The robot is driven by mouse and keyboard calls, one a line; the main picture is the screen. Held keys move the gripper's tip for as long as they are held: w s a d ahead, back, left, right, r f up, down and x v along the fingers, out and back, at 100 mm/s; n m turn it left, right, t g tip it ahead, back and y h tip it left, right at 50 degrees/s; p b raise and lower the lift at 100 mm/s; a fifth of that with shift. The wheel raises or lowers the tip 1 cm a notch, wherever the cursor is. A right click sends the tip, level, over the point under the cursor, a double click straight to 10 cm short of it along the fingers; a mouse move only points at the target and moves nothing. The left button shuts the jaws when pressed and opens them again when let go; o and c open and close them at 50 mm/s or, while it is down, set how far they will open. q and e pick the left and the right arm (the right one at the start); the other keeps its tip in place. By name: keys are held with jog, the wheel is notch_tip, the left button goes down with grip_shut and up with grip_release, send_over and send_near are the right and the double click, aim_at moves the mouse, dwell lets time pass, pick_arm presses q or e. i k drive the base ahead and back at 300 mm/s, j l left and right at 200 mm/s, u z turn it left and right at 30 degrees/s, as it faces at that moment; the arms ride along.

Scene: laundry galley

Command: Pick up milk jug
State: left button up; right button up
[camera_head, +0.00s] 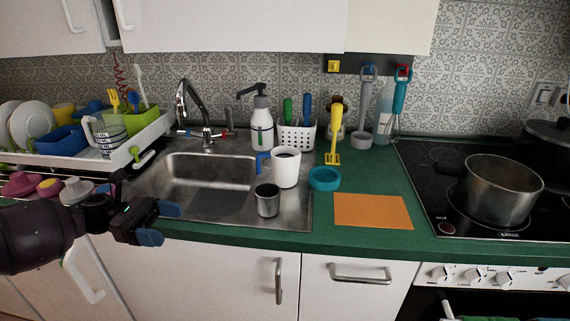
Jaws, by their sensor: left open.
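No vessel here is clearly marked as the milk jug. A white jug-like mug (286,170) with a blue handle on its left and dark contents stands upright at the right side of the sink. A small metal cup (267,203) stands just in front of it. A clear measuring jug (110,133) with a white handle sits in the dish rack. My left gripper (158,223) is open and empty, with its blue fingertips apart at the sink's front left edge. It is left of the mug and the metal cup, touching neither. My right gripper is out of view.
The sink (185,165) has a tall faucet (185,102) behind it. A white soap dispenser (262,125) and a utensil basket (298,134) stand behind the mug. A teal bowl (324,179) and orange mat (372,211) lie to the right. A pot (498,190) is on the hob.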

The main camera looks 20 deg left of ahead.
aim_at(285, 159)
jog(key=i, duration=0.9)
